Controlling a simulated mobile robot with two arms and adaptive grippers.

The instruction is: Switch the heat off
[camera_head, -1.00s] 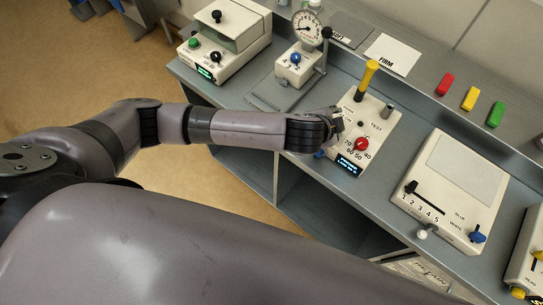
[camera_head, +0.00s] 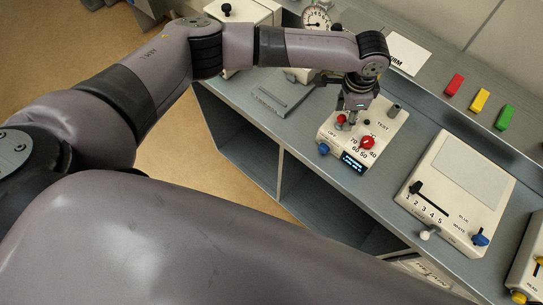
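The dryer control box (camera_head: 381,143) is a cream unit on the grey bench. It has a red dial (camera_head: 367,142) ringed by numbers, a blue knob (camera_head: 324,149), a lit display (camera_head: 353,162), and labels "OFF" and "TEST". A small red knob (camera_head: 342,119) shows near the "OFF" label. My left gripper (camera_head: 347,125) points down over the box's upper left part, its fingertips right at the small red knob. Whether they touch it, and how far apart they are, I cannot tell. The yellow-handled lever is hidden behind my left arm and gripper. My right gripper is not in view.
A cream box with a slider (camera_head: 415,187) stands to the right. Red (camera_head: 454,84), yellow (camera_head: 480,100) and green (camera_head: 505,117) blocks lie on the back ledge. A dial gauge (camera_head: 317,18) stands behind my arm. Bare bench separates the two boxes.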

